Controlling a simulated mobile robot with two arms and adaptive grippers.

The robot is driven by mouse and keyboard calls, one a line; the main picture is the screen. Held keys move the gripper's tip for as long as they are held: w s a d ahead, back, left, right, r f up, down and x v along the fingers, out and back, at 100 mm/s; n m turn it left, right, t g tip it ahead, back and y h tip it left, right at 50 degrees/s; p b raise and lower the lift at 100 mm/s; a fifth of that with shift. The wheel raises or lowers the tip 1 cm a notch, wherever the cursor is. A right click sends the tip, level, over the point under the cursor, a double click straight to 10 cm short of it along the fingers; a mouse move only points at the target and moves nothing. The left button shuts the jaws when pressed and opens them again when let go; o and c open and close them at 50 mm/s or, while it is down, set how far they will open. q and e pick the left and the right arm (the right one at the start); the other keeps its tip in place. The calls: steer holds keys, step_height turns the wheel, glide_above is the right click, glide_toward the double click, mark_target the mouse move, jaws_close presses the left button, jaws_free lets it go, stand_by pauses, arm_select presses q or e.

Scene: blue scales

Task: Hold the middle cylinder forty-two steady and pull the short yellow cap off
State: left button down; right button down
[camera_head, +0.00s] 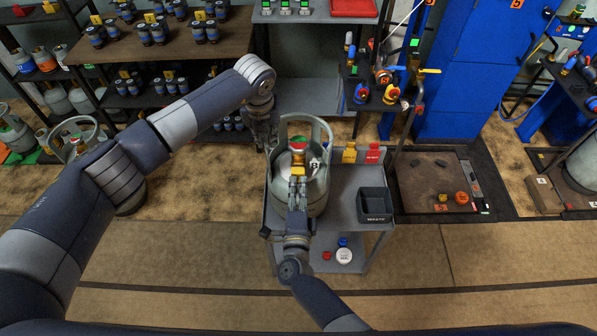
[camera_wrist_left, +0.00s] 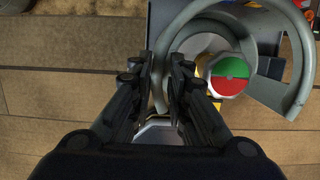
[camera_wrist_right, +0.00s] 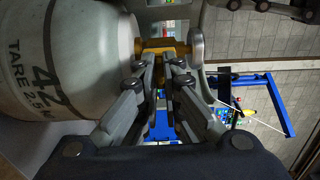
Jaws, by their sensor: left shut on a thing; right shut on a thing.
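The grey cylinder forty-two (camera_head: 312,195) stands upright on a grey cart, its "42 TARE" marking clear in the right wrist view (camera_wrist_right: 75,60). A collar ring (camera_head: 325,130) surrounds its valve, which has a red and green handwheel (camera_wrist_left: 229,75). My left gripper (camera_head: 265,140) is shut on the left side of the collar; its fingers also straddle the rail in the left wrist view (camera_wrist_left: 161,80). My right gripper (camera_head: 297,183) is shut on the short yellow cap (camera_wrist_right: 158,45) at the front of the valve. The fingers partly hide the cap.
A dark waste bin (camera_head: 375,203) sits on the cart's (camera_head: 345,190) right side. Yellow (camera_head: 349,154) and red (camera_head: 373,153) tags stand behind it. Small caps lie on the lower shelf. A hose stand (camera_head: 380,90) rises at the back right. Another cylinder (camera_head: 125,190) stands left.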

arm_select(q)
steer(key=shift+a, duration=0.1)
arm_select(e)
steer(key=shift+s, duration=0.15)
steer(key=shift+s, duration=1.05)
steer(key=shift+s, duration=0.15)
steer(key=s, duration=0.6)
steer(key=shift+a, duration=0.1)
arm_select(q)
steer(key=c, duration=1.4)
jaws_free()
steer(key=shift+c, duration=0.2)
steer(key=shift+r, duration=0.1)
